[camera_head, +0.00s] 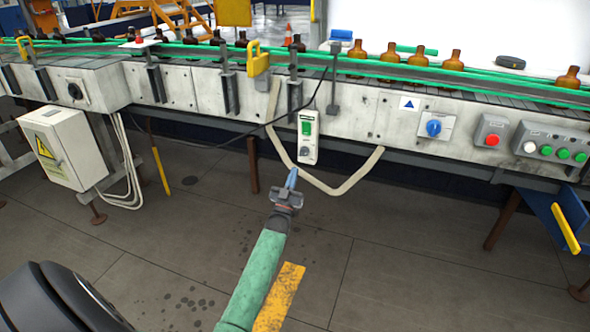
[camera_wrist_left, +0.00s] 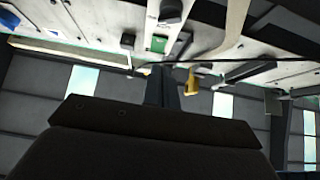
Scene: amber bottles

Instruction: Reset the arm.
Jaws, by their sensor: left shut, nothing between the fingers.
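My left arm, in a green sleeve, reaches up from the bottom middle of the head view. Its gripper (camera_head: 291,180) is shut and empty, in the air in front of the conveyor's side panel. It is below a small white switch box (camera_head: 308,137) with a green button, apart from it as far as I can tell. In the left wrist view the shut fingers (camera_wrist_left: 163,88) point toward the panel, and the dark gripper body fills the lower part. My right gripper is not in view.
A conveyor (camera_head: 358,115) with green rails carries several amber bottles (camera_head: 453,60). A beige cable (camera_head: 345,187) hangs below it around the switch box. A red button box (camera_head: 491,131) and a blue knob (camera_head: 433,128) are at right. A white cabinet (camera_head: 62,150) stands left. The floor in front is open.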

